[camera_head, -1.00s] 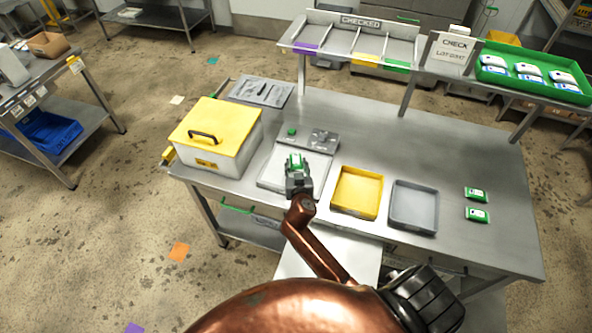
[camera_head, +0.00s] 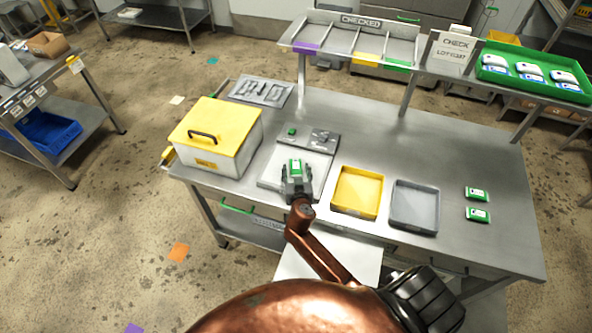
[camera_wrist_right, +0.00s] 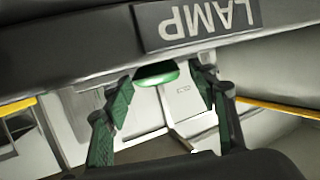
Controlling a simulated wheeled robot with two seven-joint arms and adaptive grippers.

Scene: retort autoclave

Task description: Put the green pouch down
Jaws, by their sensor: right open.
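The green pouch (camera_head: 295,167), with a white label, is at the pale plate (camera_head: 270,179) in the middle of the bench. My right gripper (camera_head: 296,177) is over the plate, at the near end of the pouch, with its fingers open. In the right wrist view the two green-padded fingers (camera_wrist_right: 162,103) stand apart. A green rounded edge (camera_wrist_right: 157,74), probably the pouch, shows between and beyond them. I cannot tell whether a finger still touches the pouch. My left gripper is not in view.
A yellow tray (camera_head: 335,201) and a grey tray (camera_head: 395,214) stand to the right. Two more green pouches (camera_head: 477,205) lie further right. A yellow-lidded box (camera_head: 238,157) stands left. A unit with a green button (camera_head: 292,132) is behind the plate. A raised shelf (camera_head: 425,70) runs along the back.

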